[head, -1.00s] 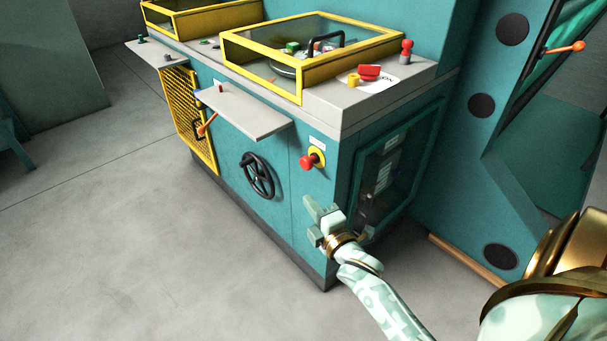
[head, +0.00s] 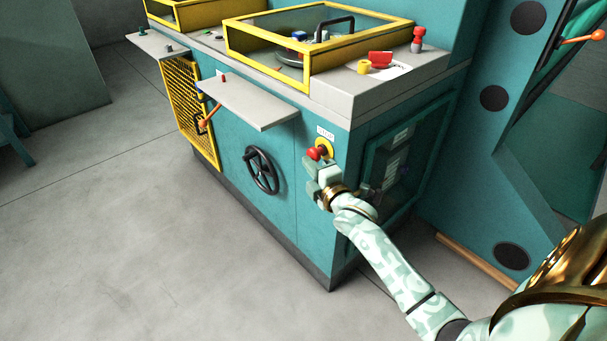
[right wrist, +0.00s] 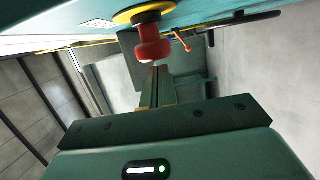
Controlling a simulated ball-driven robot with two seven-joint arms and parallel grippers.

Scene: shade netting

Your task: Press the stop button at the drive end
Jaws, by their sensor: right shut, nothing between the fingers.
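The red stop button (head: 314,153) sits on a yellow round base (head: 325,147) on the front of the teal machine, below a small white label. My right gripper (head: 309,176) is shut and empty just below the button in the head view. In the right wrist view the red button (right wrist: 152,43) shows large, with the shut fingertips (right wrist: 160,72) close to its near end. I cannot tell whether the fingers touch it. My left gripper is not in view.
A black handwheel (head: 261,171) sticks out of the machine front left of the button. A grey shelf (head: 244,102) juts out above the handwheel. A yellow mesh guard (head: 190,110) stands farther left. The grey floor in front is clear.

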